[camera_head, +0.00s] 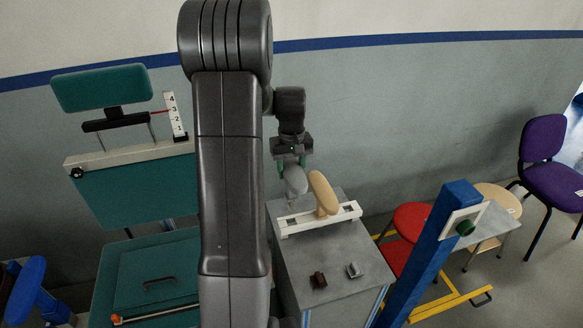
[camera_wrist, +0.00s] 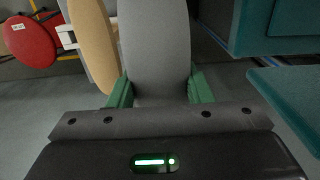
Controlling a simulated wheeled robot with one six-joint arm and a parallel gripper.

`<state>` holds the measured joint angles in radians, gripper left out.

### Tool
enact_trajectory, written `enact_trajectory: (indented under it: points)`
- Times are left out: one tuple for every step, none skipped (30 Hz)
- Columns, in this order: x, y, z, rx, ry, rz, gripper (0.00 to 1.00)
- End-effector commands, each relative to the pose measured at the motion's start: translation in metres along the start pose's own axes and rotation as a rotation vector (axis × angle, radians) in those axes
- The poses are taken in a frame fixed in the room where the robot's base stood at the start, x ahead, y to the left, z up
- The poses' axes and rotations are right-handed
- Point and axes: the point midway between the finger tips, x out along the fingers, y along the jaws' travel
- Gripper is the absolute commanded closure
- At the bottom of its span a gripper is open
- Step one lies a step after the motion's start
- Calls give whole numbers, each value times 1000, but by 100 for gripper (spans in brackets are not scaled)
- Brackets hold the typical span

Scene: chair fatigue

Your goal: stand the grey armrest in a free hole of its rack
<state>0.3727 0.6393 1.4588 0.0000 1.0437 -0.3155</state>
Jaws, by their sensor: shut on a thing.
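The grey armrest (camera_head: 296,180) is held between the green fingers of my gripper (camera_head: 291,163), above the left part of the rack. In the wrist view the grey armrest (camera_wrist: 155,50) fills the space between the gripper's fingers (camera_wrist: 160,90). The rack (camera_head: 341,216) is a white bar with holes on top of a grey cabinet. A tan armrest (camera_head: 323,192) stands in the rack just right of the grey one; it also shows in the wrist view (camera_wrist: 93,45). Whether the grey armrest's lower end touches the rack cannot be told.
The grey cabinet top (camera_head: 335,255) carries a dark brown block (camera_head: 318,280) and a small grey block (camera_head: 354,270). A blue post (camera_head: 432,245) rises at the right. A teal test chair (camera_head: 135,195) stands left; red stools (camera_head: 412,218) stand behind the post.

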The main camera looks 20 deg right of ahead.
Motion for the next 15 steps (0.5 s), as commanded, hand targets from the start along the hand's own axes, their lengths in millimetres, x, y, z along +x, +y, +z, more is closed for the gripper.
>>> enact_trajectory:
  points:
    - [7, 0, 0, 0, 0, 0, 75]
    - [10, 0, 0, 0, 0, 0, 75]
    - [14, 0, 0, 0, 0, 0, 75]
    - [16, 0, 0, 0, 0, 0, 75]
    - [20, 0, 0, 0, 0, 0, 75]
    - [24, 0, 0, 0, 0, 0, 75]
    - [27, 0, 0, 0, 0, 0, 75]
    - [30, 0, 0, 0, 0, 0, 75]
    - [33, 0, 0, 0, 0, 0, 75]
    - [36, 0, 0, 0, -1, 0, 75]
    - [38, 0, 0, 0, -1, 0, 75]
    - [41, 0, 0, 0, -1, 0, 75]
    - [43, 0, 0, 0, 0, 0, 75]
    - [44, 0, 0, 0, 0, 0, 75]
    - [45, 0, 0, 0, 0, 0, 75]
